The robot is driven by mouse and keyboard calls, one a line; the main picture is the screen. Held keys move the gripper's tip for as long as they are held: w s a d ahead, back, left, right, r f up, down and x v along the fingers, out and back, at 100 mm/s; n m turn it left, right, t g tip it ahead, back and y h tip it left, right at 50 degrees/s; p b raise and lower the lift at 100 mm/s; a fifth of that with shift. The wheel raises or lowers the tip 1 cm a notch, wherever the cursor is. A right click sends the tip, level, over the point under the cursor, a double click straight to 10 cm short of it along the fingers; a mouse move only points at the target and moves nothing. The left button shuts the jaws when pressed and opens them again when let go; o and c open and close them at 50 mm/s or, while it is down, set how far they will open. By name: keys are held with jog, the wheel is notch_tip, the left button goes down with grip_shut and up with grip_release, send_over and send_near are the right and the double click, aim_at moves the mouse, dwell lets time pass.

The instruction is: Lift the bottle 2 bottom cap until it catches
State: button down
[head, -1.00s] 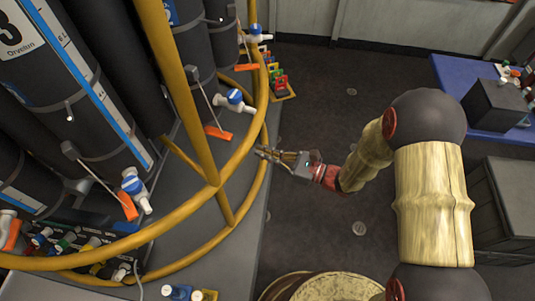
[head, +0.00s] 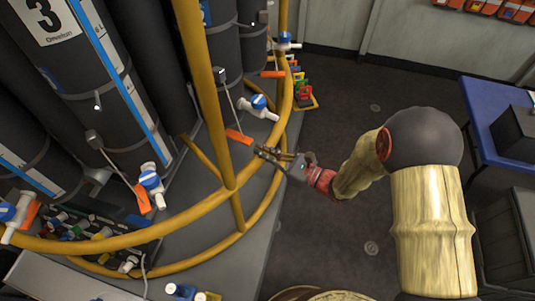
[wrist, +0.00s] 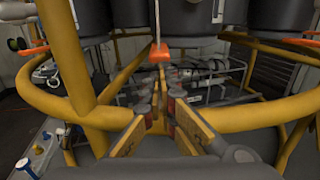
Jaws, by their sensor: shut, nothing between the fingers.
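Dark cylinders stand in a round rack; the bottle marked 3 (head: 85,60) is at the left in the head view. No number 2 is readable; the dark bottle (head: 226,55) right of the yellow post may be bottle 2. At its bottom are an orange tab (head: 238,136) on a thin rod and a blue-and-white valve (head: 262,106). The orange tab also shows in the wrist view (wrist: 160,53), above and beyond my fingertips. My gripper (head: 259,151) is shut and empty at the yellow rail, close to the tab but apparently apart from it. I cannot tell which part is the bottom cap.
A yellow tubular rail (head: 283,130) rings the rack, with a yellow post (head: 208,90) in front of the bottles. In the wrist view the rail (wrist: 240,118) passes right by my fingers. A blue table (head: 488,125) stands at the right. The floor between is mostly clear.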

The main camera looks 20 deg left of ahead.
jog(key=shift+a, duration=0.7)
jog(key=shift+w+a+r, duration=0.25)
jog(key=shift+a+r, duration=0.05)
jog(key=shift+a, duration=0.15)
jog(key=shift+w+a+f, duration=0.1)
jog(key=shift+a+f, duration=0.05)
jog(key=shift+a, duration=0.4)
jog(key=shift+s, duration=0.2)
